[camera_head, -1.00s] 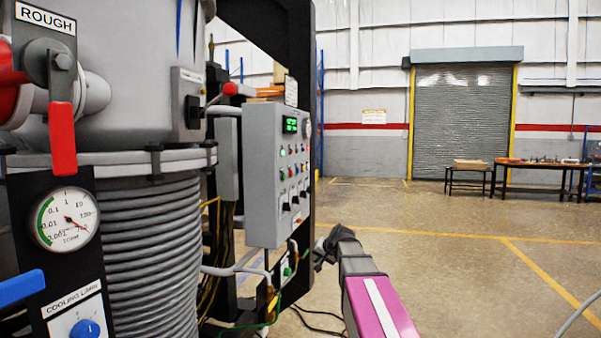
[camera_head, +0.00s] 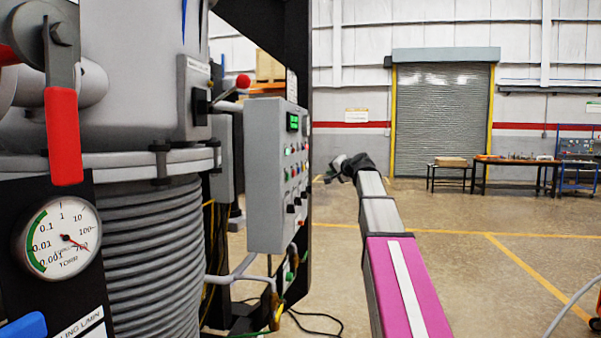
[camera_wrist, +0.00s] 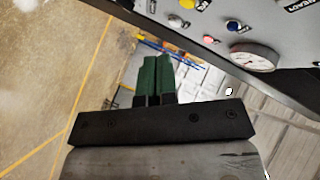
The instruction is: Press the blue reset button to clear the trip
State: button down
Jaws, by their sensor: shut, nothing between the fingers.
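The grey control panel (camera_head: 262,180) stands left of my arm in the head view, its button face seen at a steep angle. In the wrist view, a blue button (camera_wrist: 234,25) sits on the panel face at the upper right, between a red button (camera_wrist: 208,39) and the edge of the picture. My gripper (camera_wrist: 155,57) has dark green fingers, closed together and empty. It is apart from the panel, with the buttons up and to the right of the fingertips. In the head view, my gripper (camera_head: 329,178) is small, just right of the panel. Which button there is blue is unclear.
A round gauge (camera_wrist: 254,57) is close to the blue button. White (camera_wrist: 174,20) and yellow buttons are nearby. The furnace vessel (camera_head: 140,90) and a red lever (camera_head: 63,135) stand at left. Cables lie below the panel. Open floor (camera_head: 460,270) spreads to the right.

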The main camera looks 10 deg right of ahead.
aim_at(299, 171)
jog(key=shift+d+r, duration=0.1)
jog(key=shift+r, duration=0.15)
jog(key=w+a, duration=0.2)
jog(key=a, duration=0.6)
jog(key=shift+w+a, duration=0.2)
jog(key=shift+w, duration=0.2)
jog(key=shift+a, duration=0.15)
dwell(1.9)
jog(key=shift+w+a, duration=0.1)
jog(key=shift+a, duration=0.2)
jog(key=shift+w+a, duration=0.15)
jog(key=shift+a, duration=0.15)
dwell(1.0)
jog(key=shift+d, duration=0.1)
jog(key=shift+s+d, duration=0.3)
jog(key=shift+d, duration=0.35)
